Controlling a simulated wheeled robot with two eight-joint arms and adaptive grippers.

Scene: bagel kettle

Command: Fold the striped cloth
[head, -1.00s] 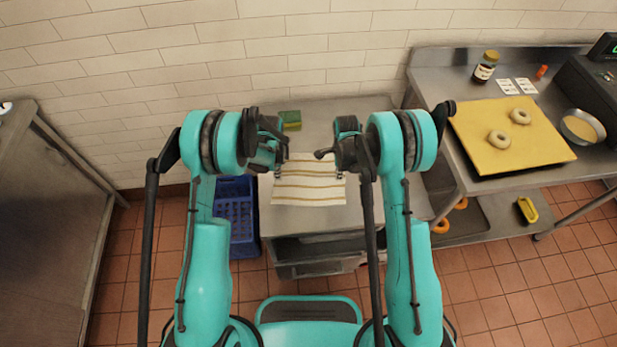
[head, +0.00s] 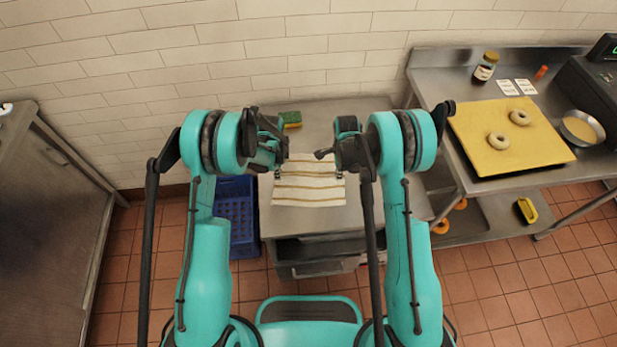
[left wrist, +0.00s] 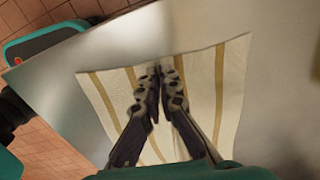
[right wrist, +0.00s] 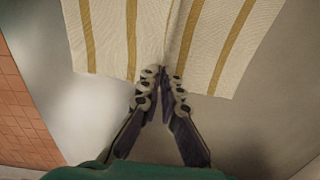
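The cream striped cloth (head: 308,194) lies on the steel table between my two arms, its stripes running left to right in the head view. My left gripper (head: 279,174) is at the cloth's left edge. In the left wrist view its fingertips (left wrist: 161,76) are close together, with the cloth pinched between them. My right gripper (head: 337,174) is at the cloth's right edge. In the right wrist view its fingertips (right wrist: 163,80) are nearly together on the cloth's edge, and a crease runs away from them. The arms hide part of the cloth's sides in the head view.
A green and yellow sponge (head: 291,119) lies at the back of the steel table (head: 330,222). A blue crate (head: 236,215) stands on the floor at its left. On the right counter are a yellow board (head: 540,148) with two bagels, a jar (head: 486,66) and a bowl (head: 581,128).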

